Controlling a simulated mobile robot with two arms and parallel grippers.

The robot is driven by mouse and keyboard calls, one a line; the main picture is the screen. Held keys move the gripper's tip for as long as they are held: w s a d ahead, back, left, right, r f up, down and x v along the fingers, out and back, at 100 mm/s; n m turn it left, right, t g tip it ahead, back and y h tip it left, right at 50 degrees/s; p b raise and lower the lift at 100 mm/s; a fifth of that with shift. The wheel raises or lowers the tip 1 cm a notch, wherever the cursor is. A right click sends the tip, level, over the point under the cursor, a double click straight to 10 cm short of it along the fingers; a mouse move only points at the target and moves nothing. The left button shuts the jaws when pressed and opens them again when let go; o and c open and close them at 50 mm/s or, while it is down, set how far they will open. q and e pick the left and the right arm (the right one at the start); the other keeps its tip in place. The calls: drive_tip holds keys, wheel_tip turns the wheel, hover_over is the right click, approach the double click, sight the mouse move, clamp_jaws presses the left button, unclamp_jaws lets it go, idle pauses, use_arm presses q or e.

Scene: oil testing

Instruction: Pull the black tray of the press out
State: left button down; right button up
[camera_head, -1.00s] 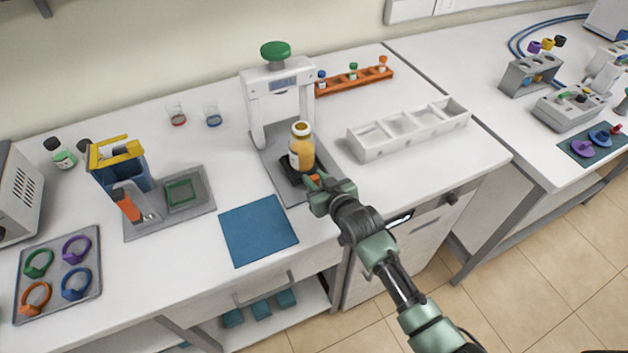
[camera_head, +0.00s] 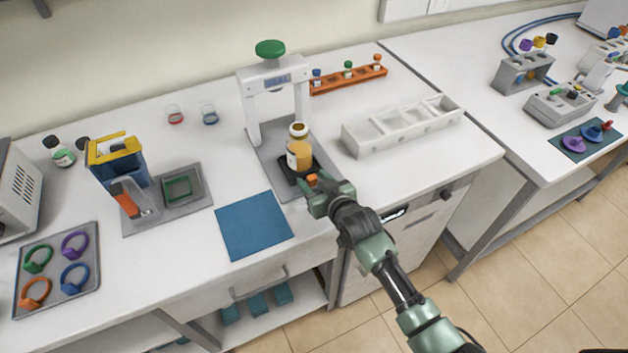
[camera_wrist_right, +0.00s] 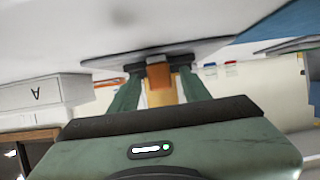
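The press (camera_head: 250,108) is a white frame with a green knob on a grey base plate. Its black tray (camera_head: 286,168) sits over the front of the plate, forward of the uprights. My right gripper (camera_head: 312,183) is at the tray's orange handle (camera_head: 311,179). In the right wrist view, the dark fingertips of the gripper (camera_wrist_right: 159,68) are closed on both sides of the orange handle (camera_wrist_right: 158,78). The handle partly hides the tray there. My left gripper is out of view.
A blue mat (camera_head: 252,226) lies left of the press. A white compartment rack (camera_head: 403,129) stands to the right, and an orange tube rack (camera_head: 348,80) behind it. Grey trays with rings and tools are at left. The table's front edge lies under my right arm.

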drive_tip(key=shift+b+v, duration=0.55)
drive_tip(key=shift+v, duration=3.4)
drive_tip(key=shift+f, duration=0.1)
drive_tip(key=s+d+f+m+g+h, duration=0.1)
drive_tip(key=s+d+f+g+h, duration=0.15)
drive_tip(key=s+d, duration=0.45)
drive_tip(key=s+d+f+m+g+h, duration=0.1)
drive_tip(key=s+d+g, duration=0.2)
drive_tip(key=s, duration=0.9)
drive_tip(key=s+d+f+g+h, duration=0.1)
drive_tip(key=s+d+g, duration=0.3)
drive_tip(key=s, duration=0.5)
wheel_tip(320, 180, down, 29)
drive_tip(key=s+b, duration=0.2)
drive_tip(key=b, duration=0.1)
drive_tip(key=s+d+f+g+b, duration=0.1)
drive_tip(key=s+f, duration=0.7)
drive_tip(key=f, duration=0.1)
drive_tip(key=s+d+f+g+b, duration=0.1)
drive_tip(key=s+d+f, duration=0.1)
drive_tip(key=s+f, duration=0.6)
drive_tip(key=shift+s+d+f, duration=0.3)
drive_tip(key=shift+s+f, duration=0.1)
drive_tip(key=shift+f, duration=0.55)
